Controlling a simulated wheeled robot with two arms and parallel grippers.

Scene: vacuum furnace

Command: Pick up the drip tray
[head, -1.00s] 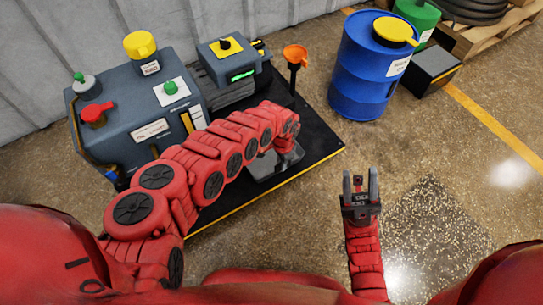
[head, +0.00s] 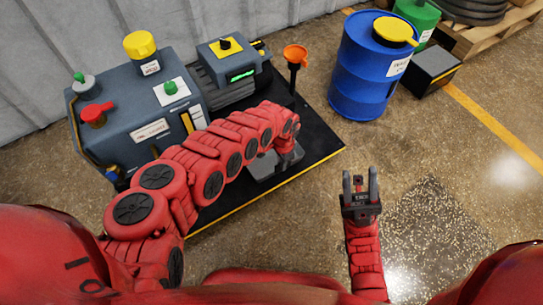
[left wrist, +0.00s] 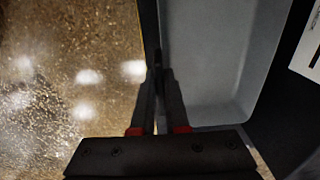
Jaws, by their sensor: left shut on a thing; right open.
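The drip tray (head: 262,171) is a shallow grey tray at the front edge of the black platform, partly hidden by my left arm. In the left wrist view the tray (left wrist: 212,62) fills the middle right, with its grey inside empty where it shows. My left gripper (left wrist: 159,78) is shut on the tray's near side wall. In the head view the left gripper (head: 284,163) is over the tray, its fingertips hard to make out. My right gripper (head: 360,183) is open and empty above the floor, to the right of the platform.
A grey pump unit (head: 135,118) with coloured knobs stands on the black platform (head: 318,140). A blue drum (head: 362,75) and a black box (head: 432,70) stand on the floor at the back right. The floor at right is clear.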

